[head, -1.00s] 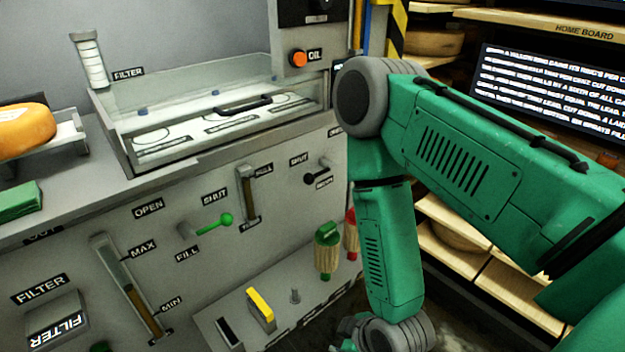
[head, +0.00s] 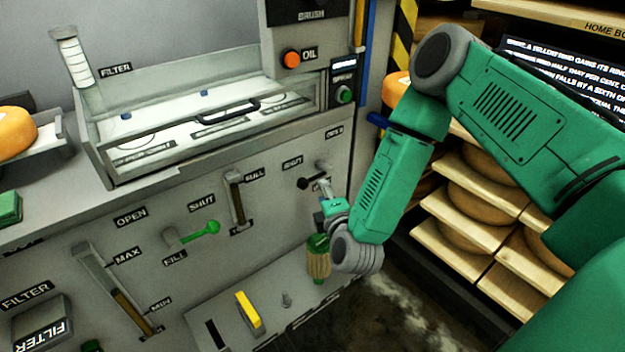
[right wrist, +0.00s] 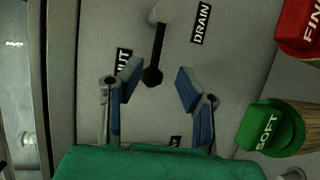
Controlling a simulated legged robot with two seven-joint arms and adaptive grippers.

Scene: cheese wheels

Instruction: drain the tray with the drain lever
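The drain lever (head: 309,181) is a short lever with a black knob on the grey front panel, beside a SHUT label. In the right wrist view the black knob (right wrist: 152,77) points toward my gripper, with a DRAIN label by its pivot. My right gripper (right wrist: 160,83) is open, its blue-padded fingers to either side of the knob, with gaps showing on both sides. In the head view the right gripper (head: 325,190) is just at the lever, partly overlapping it. The clear-walled tray (head: 93,130) sits on the counter above. My left gripper is out of view.
A green-knobbed fill lever (head: 200,233) is left of the drain lever. A green SOFT brush (right wrist: 272,128) and a red brush (right wrist: 299,28) hang close to the right gripper. A low ledge (head: 215,310) holds a yellow-topped item. Cheese shelves (head: 480,200) stand at right.

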